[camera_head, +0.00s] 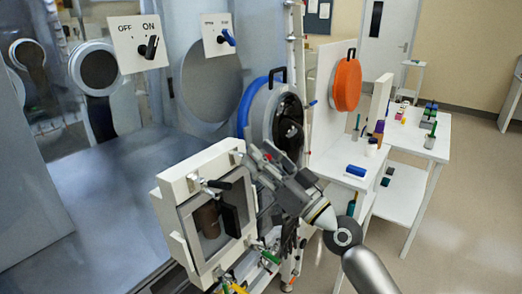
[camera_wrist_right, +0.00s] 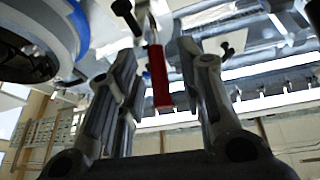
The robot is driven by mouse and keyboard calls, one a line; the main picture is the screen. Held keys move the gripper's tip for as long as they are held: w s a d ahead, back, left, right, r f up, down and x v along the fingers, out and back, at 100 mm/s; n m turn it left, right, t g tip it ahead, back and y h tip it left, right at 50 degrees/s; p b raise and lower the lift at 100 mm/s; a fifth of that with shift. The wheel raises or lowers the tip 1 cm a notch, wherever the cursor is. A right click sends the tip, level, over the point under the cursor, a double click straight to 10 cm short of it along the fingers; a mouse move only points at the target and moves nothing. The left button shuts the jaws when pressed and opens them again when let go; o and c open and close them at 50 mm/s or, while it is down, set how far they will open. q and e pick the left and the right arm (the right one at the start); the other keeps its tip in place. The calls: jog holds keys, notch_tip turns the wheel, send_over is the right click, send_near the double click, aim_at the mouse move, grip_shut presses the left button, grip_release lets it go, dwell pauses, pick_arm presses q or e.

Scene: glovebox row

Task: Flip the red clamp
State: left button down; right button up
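The red clamp (camera_wrist_right: 158,78) shows in the right wrist view as a red handle on a metal stem, between the fingers of my right gripper (camera_wrist_right: 157,85). The fingers are spread, with visible gaps on both sides of the handle. In the head view my right gripper (camera_head: 258,170) is at the upper right corner of the white framed box door (camera_head: 172,205). Only a small red bit of the clamp (camera_head: 268,157) shows there; the gripper hides most of it. A black-handled clamp (camera_head: 215,184) sits at the door's top edge. My left gripper is not in view.
A round port with a blue ring (camera_head: 246,103) stands close behind my right gripper. OFF/ON lever panel (camera_head: 139,43) and blue-lever panel (camera_head: 217,36) are on the wall. A white table (camera_head: 345,180) with small items stands right; open floor (camera_head: 465,220) lies beyond.

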jog(key=shift+w+a, duration=0.15)
grip_shut()
